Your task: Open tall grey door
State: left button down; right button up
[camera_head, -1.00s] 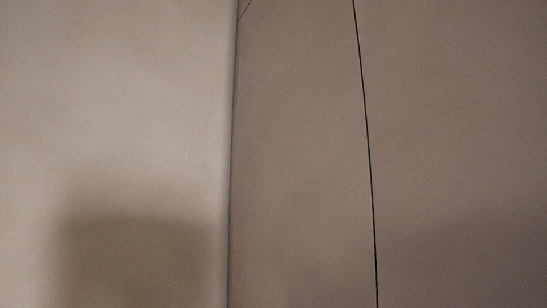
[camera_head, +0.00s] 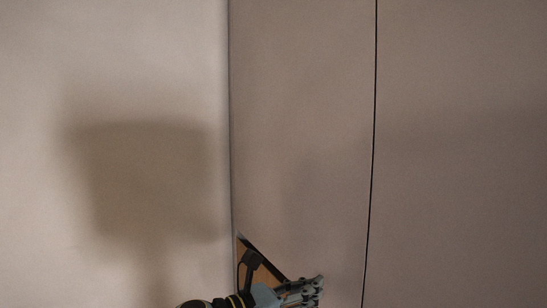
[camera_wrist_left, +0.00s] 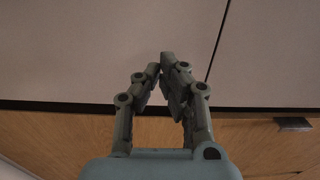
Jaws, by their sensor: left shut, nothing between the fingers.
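Tall grey door panels fill the middle and right of the head view, split by a thin dark seam. One grey panel (camera_head: 300,130) lies left of the seam and another (camera_head: 460,150) right of it. No gap shows at the seam, and I cannot tell which panel is the task's door. My left gripper (camera_head: 320,283) is at the bottom, in front of the left panel near its lower edge. In the left wrist view its fingers (camera_wrist_left: 162,68) are shut and empty, with the grey panels (camera_wrist_left: 85,50) beyond. I cannot tell whether they touch. My right gripper is not in view.
A pale wall (camera_head: 110,60) with a dark shadow stands at the left. Below the grey panels is a wooden front (camera_wrist_left: 60,140), under a dark horizontal gap. A dark handle (camera_wrist_left: 293,124) sticks out on the wooden front at the right.

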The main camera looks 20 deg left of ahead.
pick_arm(q)
jog(key=shift+b+x, duration=0.6)
jog(key=shift+x, duration=1.45)
send_near(335, 278)
jog(key=v, duration=0.6)
jog(key=shift+a, duration=0.1)
